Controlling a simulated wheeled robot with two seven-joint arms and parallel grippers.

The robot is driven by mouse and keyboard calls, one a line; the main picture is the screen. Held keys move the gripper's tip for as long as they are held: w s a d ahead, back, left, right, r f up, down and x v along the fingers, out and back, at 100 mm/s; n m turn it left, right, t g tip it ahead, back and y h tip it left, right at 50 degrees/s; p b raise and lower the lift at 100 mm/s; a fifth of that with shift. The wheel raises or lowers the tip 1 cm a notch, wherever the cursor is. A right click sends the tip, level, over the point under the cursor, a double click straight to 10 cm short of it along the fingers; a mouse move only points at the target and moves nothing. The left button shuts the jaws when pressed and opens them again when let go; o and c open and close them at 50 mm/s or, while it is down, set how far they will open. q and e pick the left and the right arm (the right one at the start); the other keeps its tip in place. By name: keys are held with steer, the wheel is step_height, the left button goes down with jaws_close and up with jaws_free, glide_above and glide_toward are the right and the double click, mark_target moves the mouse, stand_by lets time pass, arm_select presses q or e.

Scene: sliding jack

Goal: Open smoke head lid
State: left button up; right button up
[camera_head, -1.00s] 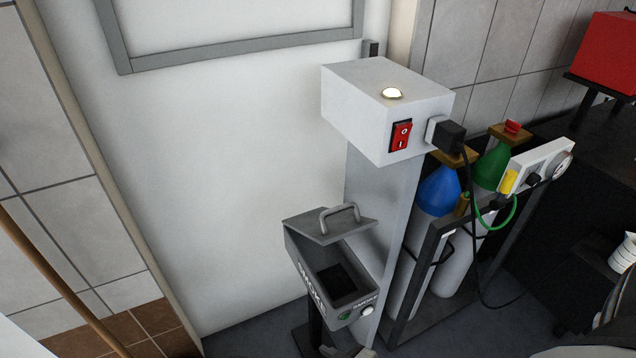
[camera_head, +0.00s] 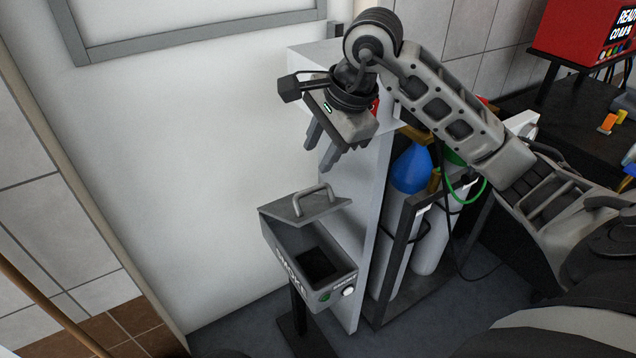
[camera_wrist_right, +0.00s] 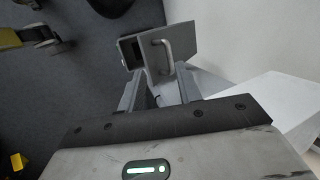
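The grey smoke head box (camera_head: 290,262), lettered SMOKE, stands on a dark post at lower middle. A curved metal handle (camera_head: 313,196) stands on the lid. My right gripper (camera_head: 319,157) is above the lid, pointing down, open and empty. In the right wrist view the lid (camera_wrist_right: 188,46) and handle (camera_wrist_right: 155,56) lie beyond the two spread fingers (camera_wrist_right: 158,90), with a gap between. My left gripper is not in view.
A white box on a pale column (camera_head: 365,220) stands right behind the smoke head, partly hidden by my right arm. Gas cylinders, one blue-topped (camera_head: 411,170), stand in a dark frame to the right. The white wall panel (camera_head: 190,150) on the left is clear.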

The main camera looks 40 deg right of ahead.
mark_target(316, 187)
steer(key=shift+h, duration=0.9)
steer(key=d+x, duration=0.1)
steer(key=x, duration=0.3)
steer(key=d+p+x, duration=0.1)
steer(key=x, duration=0.4)
steer(key=d+p+x, duration=0.1)
steer(key=x, duration=0.4)
steer(key=shift+w+d, duration=0.15)
steer(key=shift+w, duration=0.25)
jaws_close()
